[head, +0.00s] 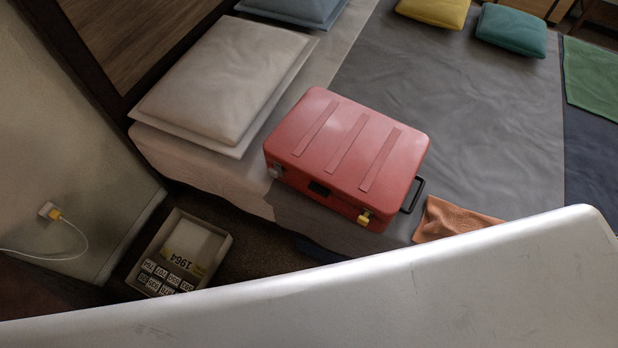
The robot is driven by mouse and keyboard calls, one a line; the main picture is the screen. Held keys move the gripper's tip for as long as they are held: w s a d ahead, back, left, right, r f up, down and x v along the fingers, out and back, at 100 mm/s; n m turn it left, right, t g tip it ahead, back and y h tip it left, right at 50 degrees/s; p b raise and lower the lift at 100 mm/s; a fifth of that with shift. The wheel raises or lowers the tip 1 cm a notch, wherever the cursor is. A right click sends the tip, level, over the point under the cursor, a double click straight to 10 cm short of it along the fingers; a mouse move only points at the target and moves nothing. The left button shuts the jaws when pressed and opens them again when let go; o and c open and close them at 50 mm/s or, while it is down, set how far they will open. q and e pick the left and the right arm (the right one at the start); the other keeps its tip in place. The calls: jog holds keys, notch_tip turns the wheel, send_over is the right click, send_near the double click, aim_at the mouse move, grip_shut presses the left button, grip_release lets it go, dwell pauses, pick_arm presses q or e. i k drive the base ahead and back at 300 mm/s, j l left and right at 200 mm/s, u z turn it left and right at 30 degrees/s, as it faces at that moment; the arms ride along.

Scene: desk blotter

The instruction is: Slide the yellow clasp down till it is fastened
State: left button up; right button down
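A red suitcase (340,150) with three raised strips on its lid lies flat on the near edge of the bed. Its yellow clasp (365,217) is on the front side near the right corner; it is too small to tell whether it is up or down. A grey clasp (275,171) sits near the left front corner. A dark handle or latch plate (318,188) shows between them. A black handle (412,195) sticks out on the right side. Neither of my grippers shows in the head view.
A large pale surface, which I cannot identify, fills the lower foreground. A white pillow (225,80) lies left of the suitcase and an orange cloth (455,217) right of it. A box with number plates (160,270) stands on the floor. Grey bedding (450,90) behind is clear.

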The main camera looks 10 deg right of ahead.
aim_at(363, 219)
jog(key=z, duration=0.95)
